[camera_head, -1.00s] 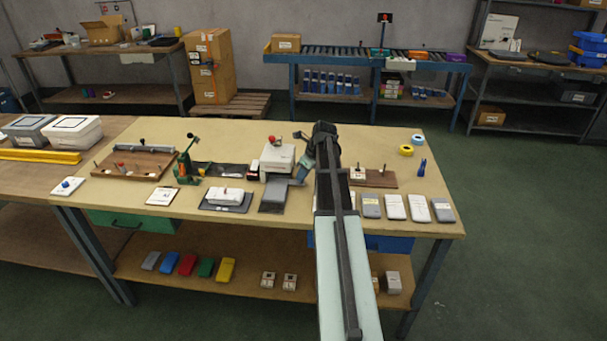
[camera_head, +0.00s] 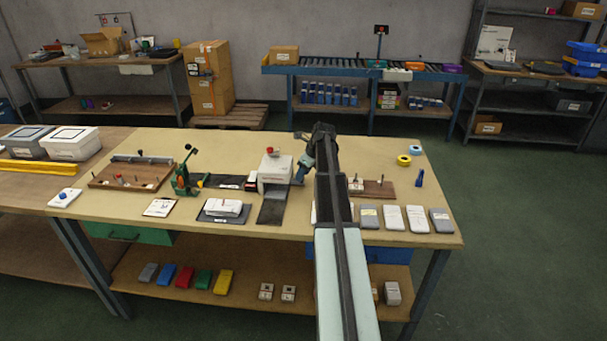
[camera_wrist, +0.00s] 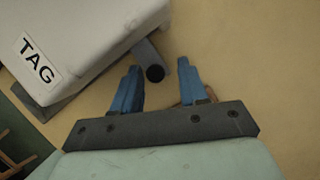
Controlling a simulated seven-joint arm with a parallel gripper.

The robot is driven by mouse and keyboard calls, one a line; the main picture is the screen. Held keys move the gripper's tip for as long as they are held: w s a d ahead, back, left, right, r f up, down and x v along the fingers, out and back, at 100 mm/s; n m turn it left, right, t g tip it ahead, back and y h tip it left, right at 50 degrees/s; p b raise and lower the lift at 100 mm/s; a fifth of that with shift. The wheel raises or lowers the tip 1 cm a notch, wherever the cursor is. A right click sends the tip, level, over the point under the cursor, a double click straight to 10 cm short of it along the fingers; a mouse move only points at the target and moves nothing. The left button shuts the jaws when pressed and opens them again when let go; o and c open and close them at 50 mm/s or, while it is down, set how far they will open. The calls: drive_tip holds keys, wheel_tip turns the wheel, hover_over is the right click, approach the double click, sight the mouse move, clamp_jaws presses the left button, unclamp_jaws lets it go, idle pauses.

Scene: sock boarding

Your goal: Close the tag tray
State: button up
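The white box marked TAG (camera_head: 274,172) has a red knob on top and stands at the middle of the table. A dark flat tray (camera_head: 271,211) sticks out from its front, toward the table's front edge. In the wrist view the TAG box (camera_wrist: 85,35) fills the upper left. A dark bar with a round end (camera_wrist: 154,73) shows beside it, between my fingertips. My gripper (camera_wrist: 158,68) has its blue fingers apart, with nothing visibly clamped. In the head view my gripper (camera_head: 304,168) is just right of the box; contact cannot be told.
A green press (camera_head: 188,172) and a white pad on a dark plate (camera_head: 223,208) stand to the left. A row of grey and white packs (camera_head: 393,217) and a small wooden peg board (camera_head: 374,188) lie to the right.

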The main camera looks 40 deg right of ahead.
drive_tip(key=shift+o, duration=0.3)
drive_tip(key=shift+s+r, duration=0.1)
drive_tip(key=v, duration=1.3)
drive_tip(key=shift+r, duration=0.3)
